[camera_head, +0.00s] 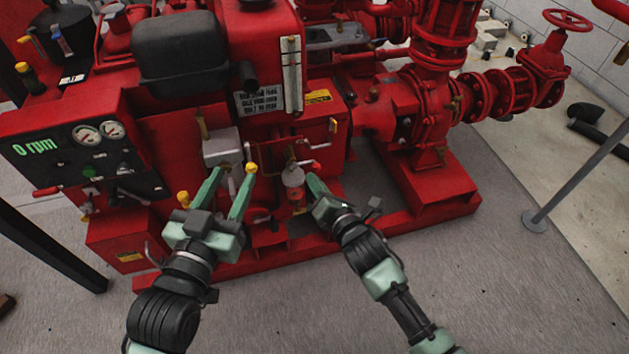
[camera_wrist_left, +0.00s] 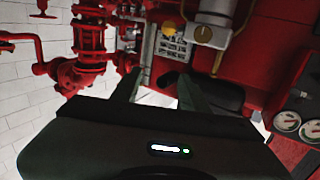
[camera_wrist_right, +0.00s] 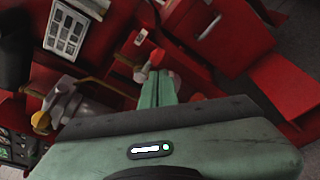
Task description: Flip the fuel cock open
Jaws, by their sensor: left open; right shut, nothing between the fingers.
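A small valve with a red-tipped lever (camera_head: 310,164), which looks like the fuel cock, sits above a pale filter bowl (camera_head: 293,177) on the front of the red pumpset. My right gripper (camera_head: 314,180) is shut and empty, its fingertips just right of the bowl and below the lever. In the right wrist view its closed fingers (camera_wrist_right: 160,80) point at a small red-ended part (camera_wrist_right: 141,76); contact cannot be told. My left gripper (camera_head: 230,176) is open and empty, left of the bowl, near a yellow knob (camera_head: 251,168). It also shows open in the left wrist view (camera_wrist_left: 155,78).
A control panel (camera_head: 90,155) with gauges reads 0 rpm at the left. A grey box (camera_head: 222,147) and a thin red pipe frame lie close behind the grippers. Red pump pipework (camera_head: 435,110) stands at the right. The floor in front is clear.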

